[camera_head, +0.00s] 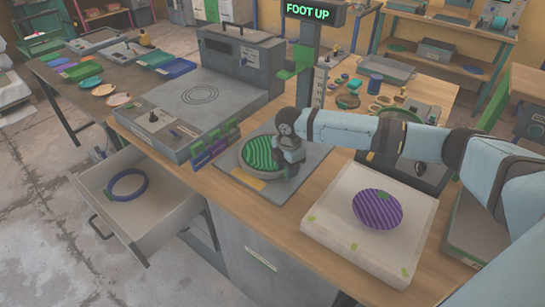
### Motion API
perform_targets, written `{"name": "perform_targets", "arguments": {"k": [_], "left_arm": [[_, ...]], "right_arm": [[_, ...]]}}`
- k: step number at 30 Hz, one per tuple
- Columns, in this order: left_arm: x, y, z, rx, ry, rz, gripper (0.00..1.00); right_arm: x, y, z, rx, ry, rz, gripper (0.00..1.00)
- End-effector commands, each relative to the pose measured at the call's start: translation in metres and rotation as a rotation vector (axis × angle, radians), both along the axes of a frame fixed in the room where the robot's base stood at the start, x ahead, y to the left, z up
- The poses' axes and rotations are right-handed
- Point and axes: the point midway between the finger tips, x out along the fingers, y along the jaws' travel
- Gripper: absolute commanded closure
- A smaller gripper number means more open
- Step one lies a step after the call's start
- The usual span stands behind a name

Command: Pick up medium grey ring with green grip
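A grey ring (243,166) lies around a green striped disc (263,152) on the grey plate under the press. My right gripper (287,163) is at the right side of this ring, low over the plate, and covers that part of the rim. No green grip on the ring can be made out; that side is hidden by the gripper. The fingers are too small and dark to tell whether they are open or shut on the ring. My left gripper is not in view.
The press post (304,85) with a "FOOT UP" sign stands behind the plate. A white board (330,225) with a purple striped disc (378,209) lies at front right. An open drawer (165,215) at left holds a blue ring (127,195). Small parts crowd the bench behind my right arm.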

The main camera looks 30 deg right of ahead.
Motion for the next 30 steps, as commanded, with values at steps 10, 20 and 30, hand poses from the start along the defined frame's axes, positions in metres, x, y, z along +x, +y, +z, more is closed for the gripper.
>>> {"name": "perform_targets", "arguments": {"k": [10,20,30], "left_arm": [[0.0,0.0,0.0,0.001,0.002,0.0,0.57],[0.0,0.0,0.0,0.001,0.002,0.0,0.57],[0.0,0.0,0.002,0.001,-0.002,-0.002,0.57]], "right_arm": [[0.0,0.0,0.0,0.0,0.0,0.0,1.0],[0.001,0.0,0.019,0.001,-0.001,0.0,1.0],[0.001,0.0,0.112,0.001,-0.004,0.0,1.0]]}}
